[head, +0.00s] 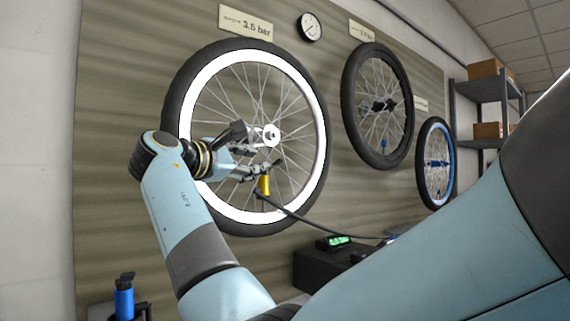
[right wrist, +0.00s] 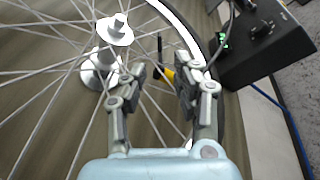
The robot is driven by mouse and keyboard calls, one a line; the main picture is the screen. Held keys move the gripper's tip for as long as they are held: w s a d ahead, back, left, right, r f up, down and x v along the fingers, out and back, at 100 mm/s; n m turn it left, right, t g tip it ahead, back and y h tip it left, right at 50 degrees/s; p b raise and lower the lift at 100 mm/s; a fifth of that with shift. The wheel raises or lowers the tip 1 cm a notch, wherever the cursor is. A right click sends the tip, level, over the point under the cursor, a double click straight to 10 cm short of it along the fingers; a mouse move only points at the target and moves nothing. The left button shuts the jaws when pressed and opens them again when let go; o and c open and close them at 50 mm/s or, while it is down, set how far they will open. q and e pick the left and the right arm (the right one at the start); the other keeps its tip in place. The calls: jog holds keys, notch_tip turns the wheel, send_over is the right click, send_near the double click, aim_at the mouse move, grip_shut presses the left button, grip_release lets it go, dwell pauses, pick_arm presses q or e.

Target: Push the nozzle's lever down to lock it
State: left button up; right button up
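The yellow nozzle (head: 264,186) is at the lower part of the large white-rimmed wheel (head: 193,110), with a black hose running from it down to the right. In the right wrist view the nozzle (right wrist: 168,75) shows between the fingertips, partly hidden by the right-hand finger. A thin black bar, apparently its lever (right wrist: 159,46), stands out beside it. My right gripper (head: 262,152) is in front of the wheel, close to the nozzle. In the right wrist view its fingers (right wrist: 161,84) are apart with a gap between them. Contact with the lever cannot be told. My left gripper is not in view.
The wheel's hub (right wrist: 115,32) and spokes are close to my right fingers. A black pump box (head: 325,262) with a green display stands below right. Two more wheels (head: 350,110) (head: 426,190) hang on the panel. A blue object (head: 124,302) is at lower left.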

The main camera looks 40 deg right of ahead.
aim_at(276, 162)
jog(key=d, duration=0.3)
jog(key=w+d, duration=0.1)
jog(key=d, duration=0.1)
jog(key=shift+d, duration=0.1)
jog(key=d, duration=0.3)
jog(key=shift+w+d+b, duration=0.3)
jog(key=shift+d+b, duration=0.05)
jog(key=shift+b, duration=0.05)
jog(key=shift+w+d, duration=0.1)
jog(key=shift+d, duration=0.35)
jog(key=shift+c, duration=0.2)
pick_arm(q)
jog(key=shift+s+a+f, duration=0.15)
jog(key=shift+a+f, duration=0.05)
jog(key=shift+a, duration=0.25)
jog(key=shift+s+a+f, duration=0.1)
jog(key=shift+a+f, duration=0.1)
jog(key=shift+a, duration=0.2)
pick_arm(e)
grip_shut()
